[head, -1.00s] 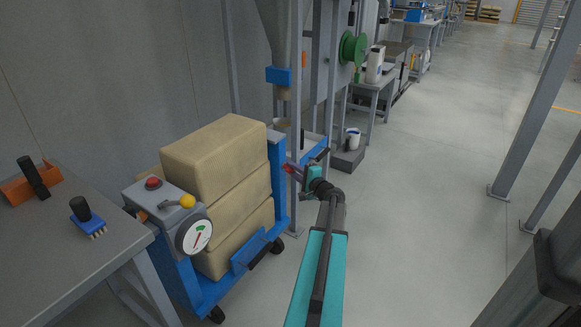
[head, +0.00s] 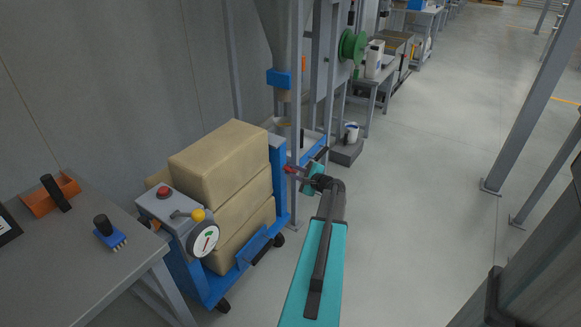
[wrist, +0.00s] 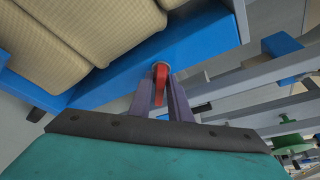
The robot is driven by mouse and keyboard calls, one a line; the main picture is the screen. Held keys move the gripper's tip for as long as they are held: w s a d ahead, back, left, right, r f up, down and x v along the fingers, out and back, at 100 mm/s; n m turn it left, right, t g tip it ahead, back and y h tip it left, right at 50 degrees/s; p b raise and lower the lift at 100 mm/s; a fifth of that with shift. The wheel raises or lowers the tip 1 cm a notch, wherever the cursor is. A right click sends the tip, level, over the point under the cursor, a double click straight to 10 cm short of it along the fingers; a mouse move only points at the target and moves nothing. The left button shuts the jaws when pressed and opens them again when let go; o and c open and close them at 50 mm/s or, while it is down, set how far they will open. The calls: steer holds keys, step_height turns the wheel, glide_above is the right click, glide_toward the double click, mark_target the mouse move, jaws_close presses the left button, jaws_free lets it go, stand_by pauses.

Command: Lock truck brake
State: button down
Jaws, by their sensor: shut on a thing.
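The blue truck (head: 186,271) carries several stacked beige blocks and stands on casters left of my arm. A red brake lever (wrist: 161,80) sits on a round grey pivot on the truck's blue end post (wrist: 130,84). It also shows as a small red spot in the head view (head: 289,169). My gripper (wrist: 160,96) has its two purple fingers on either side of the lever and is shut on it. The lever's lower tip lies between the fingers. In the head view my gripper (head: 299,174) reaches the post from the right.
A grey control box (head: 168,206) with a red button, yellow-knobbed lever and dial stands at the truck's near end. A grey table (head: 60,270) is at left. The silo spout (head: 283,92) and posts stand behind the truck. Open floor (head: 420,190) lies right.

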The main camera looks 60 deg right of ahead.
steer(key=shift+s+d+r+m+g+y+p, duration=0.15)
steer(key=shift+m+y+p, duration=0.6)
steer(key=shift+p, duration=1.5)
steer(key=shift+s+d+m+g+y+p, duration=0.1)
steer(key=shift+d+m+g+y+p, duration=0.2)
steer(key=shift+m+p, duration=1.4)
steer(key=shift+a+n+p, duration=0.15)
steer(key=shift+n+p, duration=0.1)
steer(key=shift+p, duration=0.75)
steer(key=shift+f+y, duration=0.25)
steer(key=shift+y, duration=0.1)
steer(key=shift+w+a, duration=0.1)
steer(key=c, duration=1.8)
jaws_free()
steer(key=shift+c, duration=0.2)
steer(key=shift+a+r, duration=0.1)
steer(key=v, duration=1.3)
steer(key=shift+s, duration=0.4)
